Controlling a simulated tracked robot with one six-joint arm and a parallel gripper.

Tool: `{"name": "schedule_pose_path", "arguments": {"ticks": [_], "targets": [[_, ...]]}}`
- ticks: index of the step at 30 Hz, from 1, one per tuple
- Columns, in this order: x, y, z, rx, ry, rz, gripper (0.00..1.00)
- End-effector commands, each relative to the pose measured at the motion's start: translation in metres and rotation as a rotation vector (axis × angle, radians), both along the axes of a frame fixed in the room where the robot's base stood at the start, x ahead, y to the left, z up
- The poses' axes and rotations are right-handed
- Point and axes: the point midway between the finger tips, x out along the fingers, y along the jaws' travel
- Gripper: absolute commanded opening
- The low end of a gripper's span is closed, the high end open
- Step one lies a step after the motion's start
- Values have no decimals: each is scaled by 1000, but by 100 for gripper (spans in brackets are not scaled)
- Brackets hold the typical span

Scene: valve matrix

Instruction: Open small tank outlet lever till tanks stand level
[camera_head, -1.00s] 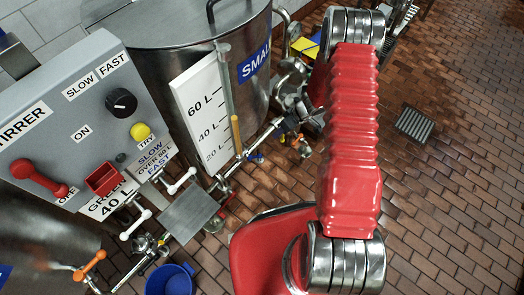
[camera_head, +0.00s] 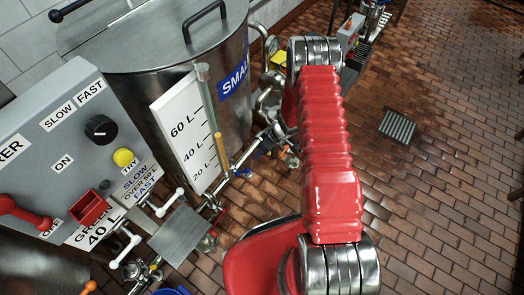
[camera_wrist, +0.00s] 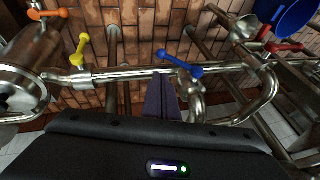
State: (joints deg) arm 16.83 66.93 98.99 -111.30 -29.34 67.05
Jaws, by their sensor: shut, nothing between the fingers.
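The small tank (camera_head: 150,80) is a steel vessel with a blue "SMALL" label in the head view. Its gauge board (camera_head: 183,128) carries a sight tube (camera_head: 221,152) with an amber column whose top stands near the 40 L mark. In the wrist view, my gripper (camera_wrist: 164,74) is shut and empty, its dark purple fingers pointing at a steel pipe. A blue lever (camera_wrist: 182,64) sits on that pipe just right of the fingertips; contact cannot be told. A yellow lever (camera_wrist: 81,50) is farther left. Neither view shows for certain which lever is the small tank outlet.
An orange lever (camera_wrist: 47,15) is at upper left and a red lever (camera_wrist: 284,47) at right in the wrist view, near a blue bucket (camera_wrist: 298,18). Pipes crowd the fingers. The grey stirrer panel (camera_head: 75,140) stands left; brick floor (camera_head: 440,190) is open at right.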

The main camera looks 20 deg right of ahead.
Motion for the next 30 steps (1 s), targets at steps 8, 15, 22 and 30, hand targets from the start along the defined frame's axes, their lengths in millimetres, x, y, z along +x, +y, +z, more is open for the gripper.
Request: {"name": "schedule_pose_path", "arguments": {"ticks": [8,15,22,30], "targets": [[6,16,-33,0,1,2,0],[2,36,-57,0,2,2,0],[-2,49,-69,0,1,1,0],[-3,50,-70,0,0,1,0]]}}
